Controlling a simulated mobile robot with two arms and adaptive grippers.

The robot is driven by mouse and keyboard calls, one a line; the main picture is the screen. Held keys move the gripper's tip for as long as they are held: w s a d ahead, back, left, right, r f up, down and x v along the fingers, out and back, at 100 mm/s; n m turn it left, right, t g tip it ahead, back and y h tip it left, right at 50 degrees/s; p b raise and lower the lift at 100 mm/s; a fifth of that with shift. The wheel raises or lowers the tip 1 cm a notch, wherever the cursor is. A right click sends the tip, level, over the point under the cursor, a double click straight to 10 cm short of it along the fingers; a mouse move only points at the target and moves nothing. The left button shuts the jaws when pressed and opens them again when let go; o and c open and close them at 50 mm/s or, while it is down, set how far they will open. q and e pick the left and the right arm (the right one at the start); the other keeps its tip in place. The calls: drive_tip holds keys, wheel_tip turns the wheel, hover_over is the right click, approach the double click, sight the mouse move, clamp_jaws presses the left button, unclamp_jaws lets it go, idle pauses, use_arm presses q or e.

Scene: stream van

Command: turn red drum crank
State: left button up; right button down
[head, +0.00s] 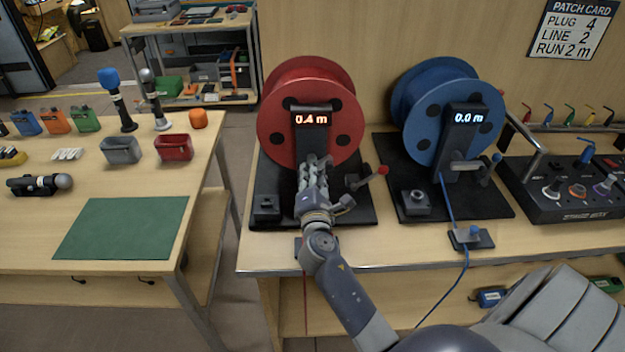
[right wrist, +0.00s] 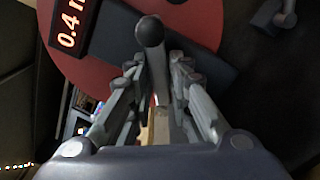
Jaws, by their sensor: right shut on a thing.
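The red drum (head: 290,85) stands on a black base on the bench, and its display (head: 312,118) reads 0.4 m. My right gripper (head: 316,165) is in front of the drum's post, just below the display. In the right wrist view its fingers (right wrist: 160,85) are closed around a handle with a dark round end (right wrist: 150,32), which seems to be the drum's crank. The fingers hide most of the crank in the head view. A red knob (head: 382,170) on a grey rod sticks out right of the gripper. My left gripper is not in view.
The blue drum (head: 430,90), reading 0.0 m, stands close on the right with its own crank (head: 468,166). A black control box (head: 570,195) is further right. A side table (head: 205,160) with a green mat (head: 122,228) and small gear is left, across a gap.

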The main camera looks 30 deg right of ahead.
drive_tip(key=shift+d+r+m+b, duration=0.15)
drive_tip(key=shift+m+b, duration=0.65)
drive_tip(key=shift+m, duration=0.75)
drive_tip(key=shift+d+r+m+b, duration=0.15)
drive_tip(key=shift+m+b, duration=0.65)
drive_tip(key=shift+m, duration=1.05)
